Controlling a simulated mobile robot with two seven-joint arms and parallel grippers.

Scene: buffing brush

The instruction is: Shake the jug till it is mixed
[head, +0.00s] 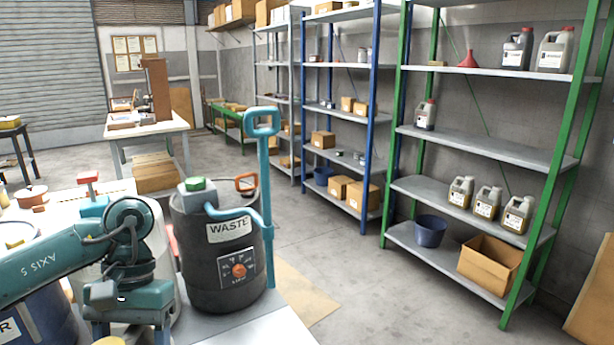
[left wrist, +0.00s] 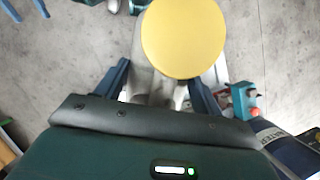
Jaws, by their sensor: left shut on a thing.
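In the left wrist view, the jug (left wrist: 150,88) is a grey-white body under a large round yellow lid (left wrist: 184,38). My left gripper (left wrist: 162,82) is shut on the jug, with one dark blue finger on each side of it. The lid hides much of the jug. In the head view my left arm comes in from the left, and its gripper end points down at the bottom edge. Only a sliver of the yellow lid (head: 108,341) shows there. The jug's contents cannot be seen. My right gripper is not in view.
A dark waste drum (head: 207,275) with a blue pump handle (head: 265,170) stands close to the right of my left arm. Shelves (head: 480,150) with several grey canisters and boxes line the right. A worktable (head: 150,128) stands behind. The middle floor (head: 340,265) is clear.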

